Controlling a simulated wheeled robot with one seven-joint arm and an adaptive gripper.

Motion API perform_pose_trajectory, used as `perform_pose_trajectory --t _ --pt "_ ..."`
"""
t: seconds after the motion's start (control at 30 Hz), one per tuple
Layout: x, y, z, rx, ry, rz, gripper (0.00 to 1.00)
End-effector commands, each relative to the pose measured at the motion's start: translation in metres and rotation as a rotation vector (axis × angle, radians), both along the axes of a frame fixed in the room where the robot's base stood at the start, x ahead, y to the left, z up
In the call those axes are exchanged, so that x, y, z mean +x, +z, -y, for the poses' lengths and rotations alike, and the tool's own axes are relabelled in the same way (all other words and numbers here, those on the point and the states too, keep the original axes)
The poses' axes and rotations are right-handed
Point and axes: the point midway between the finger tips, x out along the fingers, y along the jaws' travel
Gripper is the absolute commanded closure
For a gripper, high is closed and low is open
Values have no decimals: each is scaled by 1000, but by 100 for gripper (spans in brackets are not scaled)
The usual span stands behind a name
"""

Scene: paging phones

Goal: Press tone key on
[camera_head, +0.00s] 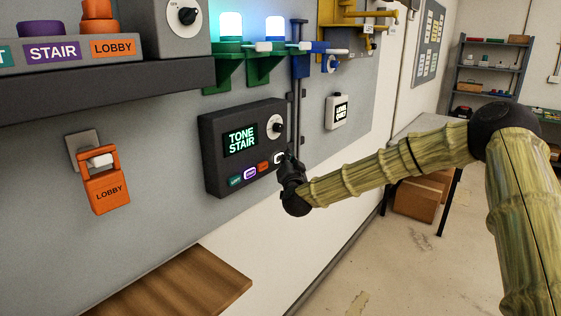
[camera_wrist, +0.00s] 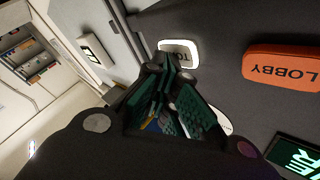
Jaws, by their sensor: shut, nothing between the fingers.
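The dark phone panel (camera_head: 218,171) is mounted on the wall, and its lit screen (camera_head: 240,140) reads "TONE STAIR" in green. The white tone key (camera_head: 279,158) is at the right end of the panel's bottom row. In the wrist view the tone key (camera_wrist: 180,46) shows the letters "TO", and my fingers hide its lower part. My gripper (camera_head: 287,160) is shut and empty, with its fingertips (camera_wrist: 157,68) at the near edge of the tone key. I cannot tell whether they touch it.
The orange lobby key (camera_head: 263,166) sits beside the tone key, with a purple key (camera_head: 250,173) farther left. A round dial (camera_head: 276,127) is above them. A small white box (camera_head: 338,111) is on the wall to the right. A wooden shelf (camera_head: 180,285) juts out below left.

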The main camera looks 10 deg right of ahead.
Motion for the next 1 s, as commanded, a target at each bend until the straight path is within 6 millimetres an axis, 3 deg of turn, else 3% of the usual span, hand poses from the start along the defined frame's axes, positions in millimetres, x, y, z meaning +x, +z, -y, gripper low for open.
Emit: perform_pose_trajectory --t 1.0 --pt "-10 0 8 0 0 0 100"
